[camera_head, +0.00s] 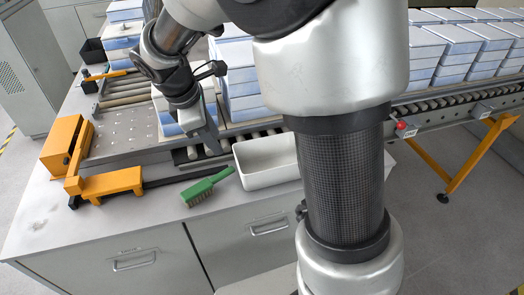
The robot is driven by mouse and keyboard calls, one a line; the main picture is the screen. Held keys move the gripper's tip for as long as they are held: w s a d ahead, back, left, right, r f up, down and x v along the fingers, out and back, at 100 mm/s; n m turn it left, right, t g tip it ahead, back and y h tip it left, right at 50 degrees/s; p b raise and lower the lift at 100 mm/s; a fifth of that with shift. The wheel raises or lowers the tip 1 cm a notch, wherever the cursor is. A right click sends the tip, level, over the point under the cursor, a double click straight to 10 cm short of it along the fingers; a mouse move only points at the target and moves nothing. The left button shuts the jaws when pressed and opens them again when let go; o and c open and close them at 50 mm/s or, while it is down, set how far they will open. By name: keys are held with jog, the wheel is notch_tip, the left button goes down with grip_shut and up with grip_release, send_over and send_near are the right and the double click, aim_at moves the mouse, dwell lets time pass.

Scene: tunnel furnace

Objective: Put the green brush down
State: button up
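The green brush (207,187) lies on the grey counter (120,228) near its front edge, left of a white tray. Its handle points up and to the right, and its bristles are at the lower left. My gripper (207,148) is above and behind the brush, over the rollers, and looks apart from it. The fingers point down and are seen from the side, so the gap between them is not clear. I see nothing held in them.
The white tray (266,163) stands right of the brush, partly behind my arm. An orange fixture (110,184) is at the left. Stacks of white-blue blocks (240,75) stand on the roller conveyor (455,101). The counter's front left is clear.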

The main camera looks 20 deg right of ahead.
jog(key=s+d+r+m+t+y, duration=0.1)
jog(key=s+d+r+m, duration=0.1)
jog(key=s+m, duration=0.3)
jog(key=s+d+r+m+t+y, duration=0.1)
jog(key=s+d+r+m, duration=0.1)
jog(key=s+r+m, duration=0.3)
jog(key=s+d+r+m+t+y, duration=0.1)
jog(key=s+d+r+m, duration=0.2)
jog(key=s+m, duration=0.3)
jog(key=s, duration=0.4)
jog(key=shift+r+m+t, duration=0.3)
jog(key=shift+r+m, duration=0.1)
jog(key=shift+r+p, duration=0.45)
jog(key=shift+o, duration=0.3)
